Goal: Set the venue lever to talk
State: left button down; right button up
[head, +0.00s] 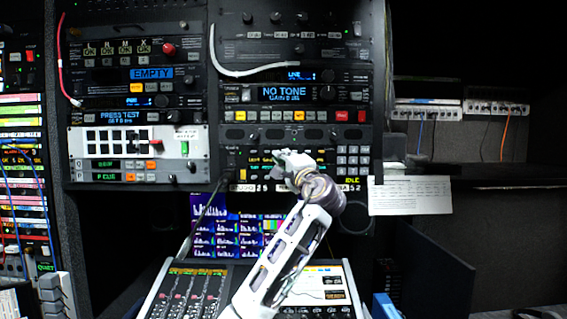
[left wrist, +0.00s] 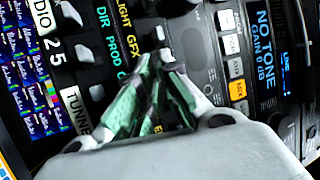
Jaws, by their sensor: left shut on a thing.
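The intercom panel (head: 233,163) with lit green and amber labels sits low in the right-hand rack. In the left wrist view the panel (left wrist: 128,40) shows names such as DIR, PROD, LIGHT and GFX, with pale levers (left wrist: 88,53) beside them. My left gripper (head: 281,158) is at the panel face, in front of its middle. In the left wrist view its green-padded fingers (left wrist: 157,60) come together at the lever row, shut on a small lever. The fingers hide most of that lever, its label and its position. My right gripper is not in view.
Rack units with knobs and buttons stand close above, including the NO TONE unit (head: 288,93). A keypad (head: 353,160) is right of the gripper. Below are a multiview screen (head: 215,240) and a mixing desk (head: 180,290). A white cable (head: 240,70) hangs above.

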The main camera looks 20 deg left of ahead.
pick_arm(q)
jog(key=shift+w+f+y+b, duration=0.1)
jog(key=shift+f+y+b, duration=0.35)
jog(key=shift+b, duration=0.55)
jog(key=shift+r, duration=0.1)
jog(key=c, duration=1.6)
grip_release()
jog(key=shift+r+n, duration=0.1)
jog(key=shift+n, duration=0.2)
jog(key=shift+r, duration=0.1)
